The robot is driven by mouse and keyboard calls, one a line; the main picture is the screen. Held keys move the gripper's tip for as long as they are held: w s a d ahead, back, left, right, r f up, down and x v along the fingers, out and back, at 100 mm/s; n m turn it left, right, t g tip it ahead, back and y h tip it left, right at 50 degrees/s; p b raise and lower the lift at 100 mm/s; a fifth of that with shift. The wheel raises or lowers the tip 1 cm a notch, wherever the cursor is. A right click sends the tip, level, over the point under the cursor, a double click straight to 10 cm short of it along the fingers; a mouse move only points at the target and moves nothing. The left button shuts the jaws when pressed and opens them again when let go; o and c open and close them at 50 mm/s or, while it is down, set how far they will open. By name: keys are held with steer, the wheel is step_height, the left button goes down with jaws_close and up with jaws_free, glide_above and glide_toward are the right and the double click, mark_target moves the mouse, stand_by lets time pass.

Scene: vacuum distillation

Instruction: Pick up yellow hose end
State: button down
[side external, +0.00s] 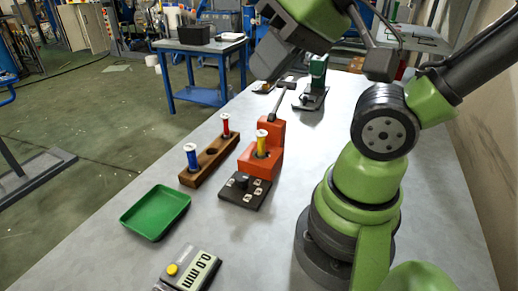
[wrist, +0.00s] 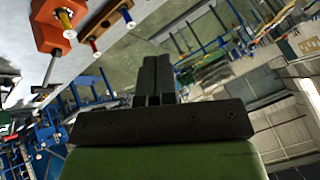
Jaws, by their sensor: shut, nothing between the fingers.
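The yellow hose end (side external: 262,142) stands upright in an orange stand (side external: 275,148) in the middle of the table. In the wrist view the yellow end (wrist: 66,18) and the orange stand (wrist: 46,22) show at the upper left. My gripper (wrist: 155,62) is shut and empty in the wrist view, with its two dark fingers together. It is well apart from the yellow end. In the side view my arm is raised above the table behind the stand, and the fingertips cannot be made out clearly.
A wooden rack (side external: 208,163) left of the stand holds a blue piece (side external: 191,157) and a red piece (side external: 225,124). A green tray (side external: 156,212) and a gauge reading 0.0 mm (side external: 188,272) lie in front. A green device (side external: 317,72) stands farther back.

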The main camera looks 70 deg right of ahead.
steer(key=c, duration=1.8)
jaws_free()
steer(key=o, duration=0.8)
steer(key=m+g+h, duration=0.2)
steer(key=m+g, duration=0.5)
steer(key=m, duration=1.6)
glide_above(261, 154)
steer(key=f, duration=1.6)
steer(key=shift+w+d, duration=0.25)
steer(key=shift+d, duration=0.05)
step_height(261, 154, down, 4)
steer(key=shift+f, duration=0.2)
steer(key=shift+s+d+f, duration=0.1)
steer(key=shift+f, duration=2.75)
